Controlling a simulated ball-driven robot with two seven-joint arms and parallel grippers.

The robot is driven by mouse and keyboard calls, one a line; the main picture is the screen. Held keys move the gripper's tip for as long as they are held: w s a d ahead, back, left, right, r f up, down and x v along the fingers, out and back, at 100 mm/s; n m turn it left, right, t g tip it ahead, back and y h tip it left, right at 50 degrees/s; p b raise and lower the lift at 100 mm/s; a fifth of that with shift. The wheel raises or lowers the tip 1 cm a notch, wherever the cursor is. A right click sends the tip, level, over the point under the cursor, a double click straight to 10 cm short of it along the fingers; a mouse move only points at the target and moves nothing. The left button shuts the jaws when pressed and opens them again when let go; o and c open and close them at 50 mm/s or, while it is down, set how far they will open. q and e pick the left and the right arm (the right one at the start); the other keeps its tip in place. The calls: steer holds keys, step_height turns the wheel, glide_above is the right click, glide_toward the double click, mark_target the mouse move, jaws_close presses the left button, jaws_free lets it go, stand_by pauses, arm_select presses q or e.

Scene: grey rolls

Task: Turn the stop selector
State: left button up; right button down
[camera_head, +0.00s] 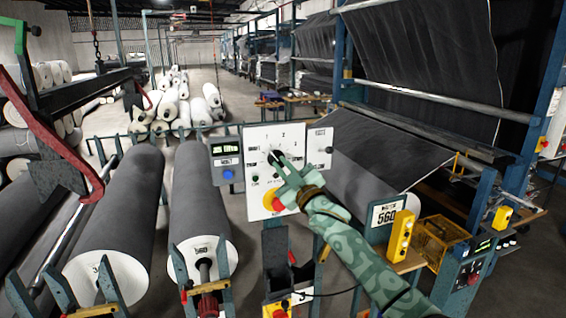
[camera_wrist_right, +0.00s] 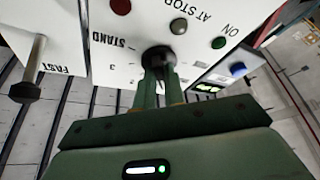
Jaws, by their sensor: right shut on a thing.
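The stop selector is a round black knob (camera_wrist_right: 158,58) on an upright white panel (camera_head: 257,137); it also shows as a small dark knob in the head view (camera_head: 273,157). Numbers and the word STAND are printed around it. My right gripper (camera_head: 281,163), patterned green, reaches up to the panel from the lower right. In the wrist view its two fingers (camera_wrist_right: 160,82) are shut on the selector's knob. The fingers hide part of the knob, and I cannot tell which mark it points at. My left gripper is not in view.
The panel bears a red-and-yellow stop button (camera_head: 273,200), a green lamp (camera_wrist_right: 218,42), a grey lamp (camera_wrist_right: 178,26) and a red lamp (camera_wrist_right: 120,6). A black-ended lever (camera_wrist_right: 25,92) juts out near FAST. A display box (camera_head: 227,160) adjoins it.

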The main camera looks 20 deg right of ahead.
steer(key=n+g+p, duration=0.1)
steer(key=n+p, duration=0.3)
steer(key=n+g+p, duration=0.2)
steer(key=n+p, duration=0.3)
steer(key=r+n+g+y+p, duration=0.1)
steer(key=n+g+p, duration=0.1)
steer(key=n+p, duration=0.2)
steer(key=shift+d+n+p, duration=0.2)
steer(key=shift+n+p, duration=0.2)
steer(key=shift+n, duration=0.1)
steer(key=c, duration=1.5)
jaws_free()
steer(key=b+v, duration=0.2)
steer(key=v, duration=1.4)
steer(key=shift+s, duration=0.15)
